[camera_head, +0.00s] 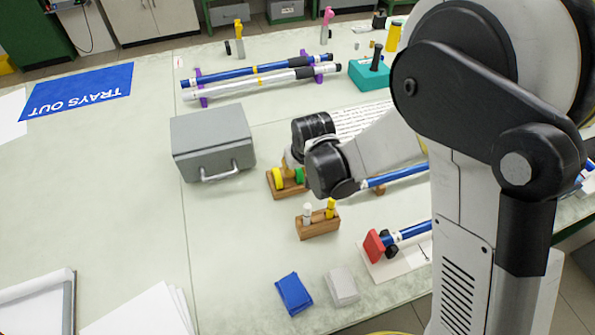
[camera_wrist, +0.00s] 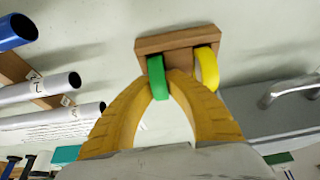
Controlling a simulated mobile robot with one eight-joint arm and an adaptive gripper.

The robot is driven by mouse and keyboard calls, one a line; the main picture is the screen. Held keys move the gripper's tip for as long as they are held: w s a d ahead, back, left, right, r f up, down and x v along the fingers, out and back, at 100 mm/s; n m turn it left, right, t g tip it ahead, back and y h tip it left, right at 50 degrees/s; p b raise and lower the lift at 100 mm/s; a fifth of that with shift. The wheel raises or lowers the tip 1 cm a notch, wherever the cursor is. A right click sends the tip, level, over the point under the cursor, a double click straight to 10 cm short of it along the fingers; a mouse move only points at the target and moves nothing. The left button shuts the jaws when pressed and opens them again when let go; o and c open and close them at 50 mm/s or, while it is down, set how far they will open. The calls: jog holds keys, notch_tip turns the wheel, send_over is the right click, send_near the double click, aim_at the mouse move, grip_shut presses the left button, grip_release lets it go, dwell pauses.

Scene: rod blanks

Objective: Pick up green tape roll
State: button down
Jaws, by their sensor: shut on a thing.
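The green tape roll (camera_wrist: 157,79) stands upright at the wooden holder (camera_wrist: 180,40), beside the yellow tape roll (camera_wrist: 207,68). My gripper (camera_wrist: 162,82) has its two yellow fingers closed in on the green roll from either side, gripping it at the holder. In the head view the green roll (camera_head: 299,175) and the yellow roll (camera_head: 278,178) show on the wooden holder (camera_head: 272,191), just left of my dark wrist joint. My fingers are mostly hidden there by my own arm.
A grey metal box (camera_head: 212,140) with a handle stands left of the holder. A small wooden block (camera_head: 317,229) with pegs stands in front. Blue and white rods (camera_head: 255,78) lie on purple supports behind. Open table lies to the left.

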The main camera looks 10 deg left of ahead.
jog(key=shift+r, duration=0.1)
notch_tip(320, 180, up, 4)
jog(key=shift+r+p, duration=0.2)
jog(key=shift+p, duration=1.05)
jog(key=s+d+r+p, duration=0.3)
jog(key=d+r, duration=0.3)
jog(key=d, duration=0.5)
jog(key=shift+r, duration=0.2)
jog(key=shift+s+d, duration=0.1)
jog(key=c, duration=2)
grip_release()
grip_shut()
